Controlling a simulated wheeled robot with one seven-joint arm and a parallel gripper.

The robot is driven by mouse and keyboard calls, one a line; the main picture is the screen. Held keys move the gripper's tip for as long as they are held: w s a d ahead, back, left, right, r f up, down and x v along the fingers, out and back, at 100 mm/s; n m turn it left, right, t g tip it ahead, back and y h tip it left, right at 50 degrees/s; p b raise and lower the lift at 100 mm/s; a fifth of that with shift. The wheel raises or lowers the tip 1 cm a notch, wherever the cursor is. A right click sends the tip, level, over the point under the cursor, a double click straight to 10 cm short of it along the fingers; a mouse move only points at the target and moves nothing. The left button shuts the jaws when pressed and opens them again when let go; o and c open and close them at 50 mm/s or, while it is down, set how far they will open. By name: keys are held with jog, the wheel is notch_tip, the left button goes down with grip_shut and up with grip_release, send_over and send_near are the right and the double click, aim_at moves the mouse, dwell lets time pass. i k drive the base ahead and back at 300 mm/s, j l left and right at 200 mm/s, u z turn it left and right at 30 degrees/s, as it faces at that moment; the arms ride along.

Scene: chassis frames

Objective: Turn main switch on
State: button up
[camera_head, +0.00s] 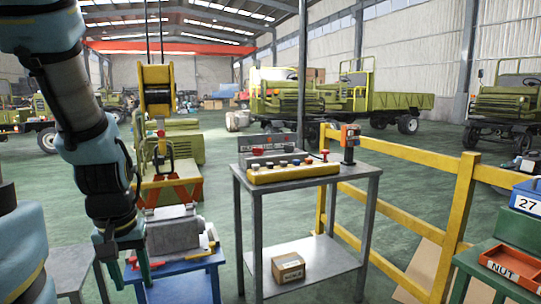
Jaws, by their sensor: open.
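A yellow control box (293,173) with a row of coloured buttons and knobs lies on top of the grey metal table (345,172) in the middle. A dark lettered plate (262,142) stands behind it. A small orange and dark device (350,136) stands on a short post at the table's right rear corner. I cannot tell which of these is the main switch, or its position. My gripper (129,268) hangs at lower left, pointing down and open, apart from the control box and to its left. Its fingertips are small and partly confused with things behind.
A blue stand (184,285) with a grey metal part (174,232) is close beside my gripper. A cardboard box (288,267) sits on the table's lower shelf. A yellow railing (455,215) runs behind and right. Labelled bins (514,265) stand at far right.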

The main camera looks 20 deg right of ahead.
aim_at(257, 151)
jog(key=i+l+u, duration=0.2)
jog(key=i+l, duration=0.15)
jog(key=l, duration=0.3)
jog(key=i+l+u, duration=0.25)
jog(key=l, duration=0.4)
jog(key=i+l+u, duration=0.1)
jog(key=l, duration=0.25)
jog(key=i, duration=0.1)
